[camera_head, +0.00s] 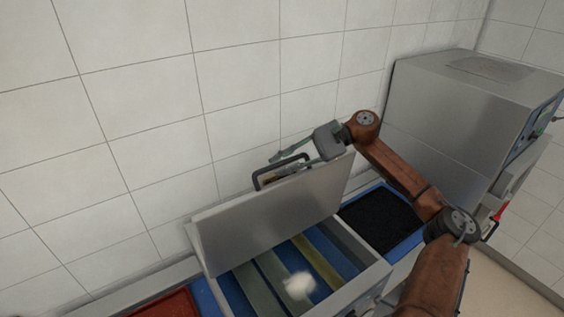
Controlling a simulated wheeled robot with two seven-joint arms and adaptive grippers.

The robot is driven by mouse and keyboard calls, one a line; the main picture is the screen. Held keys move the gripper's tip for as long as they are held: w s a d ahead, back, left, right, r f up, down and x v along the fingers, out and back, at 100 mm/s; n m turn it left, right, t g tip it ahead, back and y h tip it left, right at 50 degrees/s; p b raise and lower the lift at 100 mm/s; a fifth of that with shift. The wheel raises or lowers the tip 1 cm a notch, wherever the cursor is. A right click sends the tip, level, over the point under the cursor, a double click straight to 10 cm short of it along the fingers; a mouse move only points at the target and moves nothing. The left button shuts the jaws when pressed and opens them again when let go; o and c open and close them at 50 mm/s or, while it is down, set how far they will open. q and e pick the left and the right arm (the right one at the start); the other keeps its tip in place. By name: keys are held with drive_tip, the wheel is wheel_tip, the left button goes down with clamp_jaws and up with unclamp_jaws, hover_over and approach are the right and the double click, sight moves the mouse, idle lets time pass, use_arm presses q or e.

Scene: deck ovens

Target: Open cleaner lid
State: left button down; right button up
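The cleaner lid (275,222) is a flat metal panel, raised and tilted up at the back of the cleaner (363,287). A dark handle (268,173) stands at the lid's upper edge. My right gripper (297,160) is at that upper edge, next to the handle. One finger reaches left above the handle and the other points down at the lid edge, so the fingers look spread. Whether a finger touches the handle or lid is not clear. The open interior shows blue and yellowish strips and a blurred white patch. My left gripper is out of view.
A black mat in a blue tray (412,246) lies right of the cleaner. A large metal machine (455,105) stands further right. A red tray (165,306) is at the lower left. A tiled wall (140,100) runs close behind the lid.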

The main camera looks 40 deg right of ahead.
drive_tip(key=shift+c, duration=0.4)
clamp_jaws()
